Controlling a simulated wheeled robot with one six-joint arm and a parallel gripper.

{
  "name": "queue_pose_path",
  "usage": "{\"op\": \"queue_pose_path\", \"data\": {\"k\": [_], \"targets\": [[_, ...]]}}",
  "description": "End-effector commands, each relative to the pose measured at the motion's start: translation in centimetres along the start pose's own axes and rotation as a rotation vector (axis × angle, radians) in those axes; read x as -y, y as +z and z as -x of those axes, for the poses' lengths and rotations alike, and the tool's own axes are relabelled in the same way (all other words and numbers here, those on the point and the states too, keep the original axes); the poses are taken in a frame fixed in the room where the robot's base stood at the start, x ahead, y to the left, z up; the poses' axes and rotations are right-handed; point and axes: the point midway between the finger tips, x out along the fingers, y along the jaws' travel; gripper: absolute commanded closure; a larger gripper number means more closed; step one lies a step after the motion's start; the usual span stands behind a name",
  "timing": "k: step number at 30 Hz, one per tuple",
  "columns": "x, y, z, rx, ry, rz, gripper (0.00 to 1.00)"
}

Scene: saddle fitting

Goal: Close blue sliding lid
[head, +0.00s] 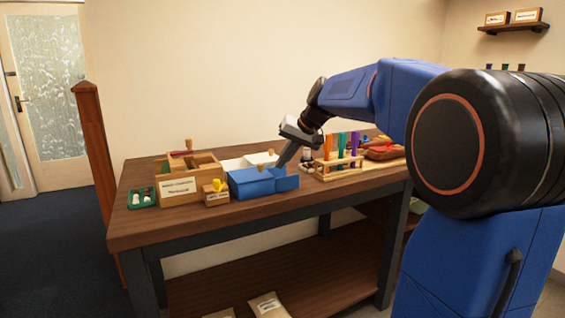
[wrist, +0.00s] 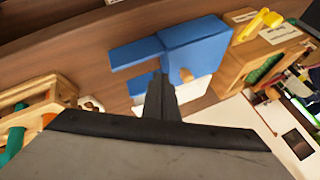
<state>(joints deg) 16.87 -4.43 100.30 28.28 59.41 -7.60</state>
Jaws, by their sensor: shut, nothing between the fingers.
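The blue box (head: 250,183) stands on the workbench, with a small wooden knob on top. A lower blue part (head: 287,183) sticks out from its right side. In the wrist view the blue box (wrist: 197,42) shows with a blue piece (wrist: 135,52) reaching out to the left. I cannot tell for sure which blue part is the lid. My gripper (head: 281,162) is shut and empty, tilted down beside the box's right end. In the wrist view its fingertips (wrist: 160,76) overlap the box's edge; contact cannot be made out.
A white box (head: 236,163) stands directly behind the blue one. A wooden box (head: 176,188) and a small labelled box (head: 215,195) are to the left, with a green tray (head: 141,198) beyond. A rack of coloured tubes (head: 338,165) stands close on the right.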

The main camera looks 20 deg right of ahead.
Motion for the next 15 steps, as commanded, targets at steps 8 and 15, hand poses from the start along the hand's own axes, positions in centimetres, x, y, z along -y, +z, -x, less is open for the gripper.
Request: {"op": "queue_pose_path", "data": {"k": [8,15], "targets": [[-0.1,-0.1,4.9,-0.005,0.001,-0.001,1.00],[-0.1,-0.2,8.6,-0.005,0.002,-0.001,1.00]]}}
